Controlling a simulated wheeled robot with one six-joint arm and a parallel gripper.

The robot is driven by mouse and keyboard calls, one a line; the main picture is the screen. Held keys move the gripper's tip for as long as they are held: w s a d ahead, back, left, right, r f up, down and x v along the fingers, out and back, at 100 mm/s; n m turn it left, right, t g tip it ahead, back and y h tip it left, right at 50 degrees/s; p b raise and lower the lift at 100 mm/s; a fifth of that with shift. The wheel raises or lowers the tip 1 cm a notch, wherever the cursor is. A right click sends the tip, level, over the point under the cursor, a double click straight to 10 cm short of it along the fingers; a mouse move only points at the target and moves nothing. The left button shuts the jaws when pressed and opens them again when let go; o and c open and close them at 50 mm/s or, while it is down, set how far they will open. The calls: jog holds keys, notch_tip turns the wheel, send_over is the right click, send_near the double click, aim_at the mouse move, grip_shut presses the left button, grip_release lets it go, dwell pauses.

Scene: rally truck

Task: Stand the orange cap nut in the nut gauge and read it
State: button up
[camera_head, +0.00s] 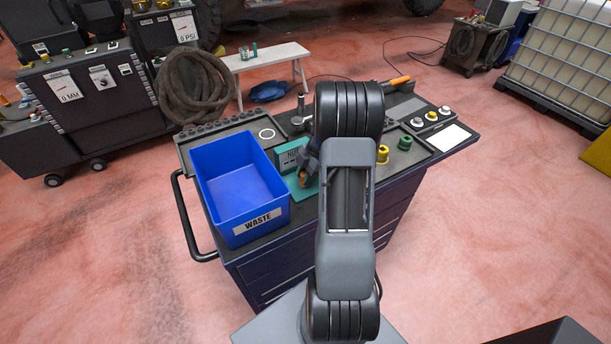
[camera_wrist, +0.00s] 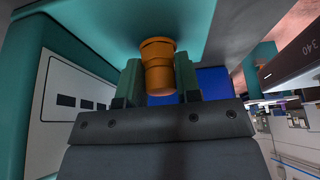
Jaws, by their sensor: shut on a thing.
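The orange cap nut (camera_wrist: 158,66) is between the two green fingertips of my gripper (camera_wrist: 157,84) in the wrist view, and the jaws are shut on it. The nut is against the teal base of the nut gauge (camera_wrist: 208,22); I cannot tell whether it rests on it. The gauge's pale panel with dark windows (camera_wrist: 78,98) is to the left of the nut. In the head view, the teal gauge (camera_head: 287,160) stands on the cart beside the blue bin. The orange nut (camera_head: 303,180) shows small at its base, partly hidden by my gripper (camera_head: 307,169).
A blue WASTE bin (camera_head: 241,188) stands left of the gauge. A yellow nut (camera_head: 383,154) and a green nut (camera_head: 404,143) sit on the cart's right side. A white ring (camera_head: 266,133) lies in the back tray. My arm hides the middle of the cart.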

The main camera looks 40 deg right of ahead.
jog(key=shift+f, duration=0.2)
jog(key=o, duration=1)
jog(key=shift+o, duration=0.2)
jog(key=shift+r, duration=0.1)
jog(key=w+b+v, duration=0.1)
jog(key=b+v, duration=0.1)
jog(key=v, duration=0.8)
jog(key=s+a+r+m+h, duration=0.1)
jog(key=a+r+m, duration=0.1)
jog(key=a, duration=0.3)
jog(key=s+a+r+m+h, duration=0.1)
jog(key=s+a+r+m, duration=0.1)
jog(key=a, duration=0.3)
jog(key=s+a+r+m+h, duration=0.1)
jog(key=a+r+m, duration=0.2)
jog(key=a, duration=0.1)
jog(key=shift+s+a+m+t, duration=0.15)
jog(key=shift+a+m+t, duration=0.15)
jog(key=shift+a, duration=0.1)
jog(key=s+a+m+t, duration=0.1)
jog(key=s+a+m, duration=0.1)
jog(key=a+m, duration=0.1)
jog(key=s+a+m+t+h, duration=0.1)
jog(key=s+a+m, duration=0.4)
jog(key=s+a, duration=0.1)
jog(key=shift+s+a+f+m+t, duration=0.25)
jog(key=shift+a+m+t, duration=0.1)
jog(key=shift+m+t, duration=0.05)
